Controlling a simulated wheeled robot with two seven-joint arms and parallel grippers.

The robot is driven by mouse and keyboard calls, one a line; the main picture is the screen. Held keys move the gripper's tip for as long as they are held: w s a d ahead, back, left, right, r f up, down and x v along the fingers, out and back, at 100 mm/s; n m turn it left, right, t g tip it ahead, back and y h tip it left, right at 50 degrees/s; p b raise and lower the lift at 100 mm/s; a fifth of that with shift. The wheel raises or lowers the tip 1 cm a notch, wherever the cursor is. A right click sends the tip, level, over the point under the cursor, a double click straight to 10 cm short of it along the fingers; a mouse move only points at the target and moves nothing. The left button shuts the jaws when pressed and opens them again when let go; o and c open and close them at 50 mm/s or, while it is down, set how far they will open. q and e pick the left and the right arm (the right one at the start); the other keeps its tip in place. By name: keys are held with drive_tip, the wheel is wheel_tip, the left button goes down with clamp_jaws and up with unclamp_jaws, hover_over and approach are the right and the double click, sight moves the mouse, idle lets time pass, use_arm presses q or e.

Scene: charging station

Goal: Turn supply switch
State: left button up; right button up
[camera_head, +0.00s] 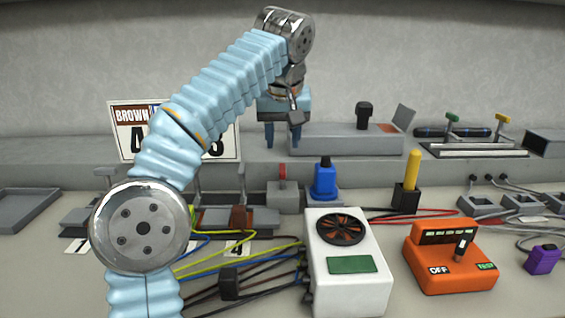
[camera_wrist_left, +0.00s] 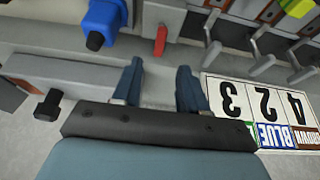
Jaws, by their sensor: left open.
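No label in view names a supply switch. A small red lever (camera_head: 282,171) stands on a grey box (camera_head: 284,196) just below my left gripper (camera_head: 282,137) in the head view. The red lever (camera_wrist_left: 161,40) also shows in the left wrist view, ahead of the gap between the fingertips (camera_wrist_left: 160,80) and apart from them. My left gripper is open and empty, fingers pointing down in the head view. My right gripper is not in view.
A blue block (camera_head: 325,183) stands right of the red lever. A white fan box (camera_head: 345,272) is in front, with several cables at its left. A yellow handle (camera_head: 412,172) stands to the right. A numbered sign (camera_head: 127,150) is behind my left arm.

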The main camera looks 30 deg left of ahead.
sight(282, 168)
use_arm(q)
drive_tip(key=x, duration=0.8)
drive_tip(key=shift+f, duration=0.15)
clamp_jaws()
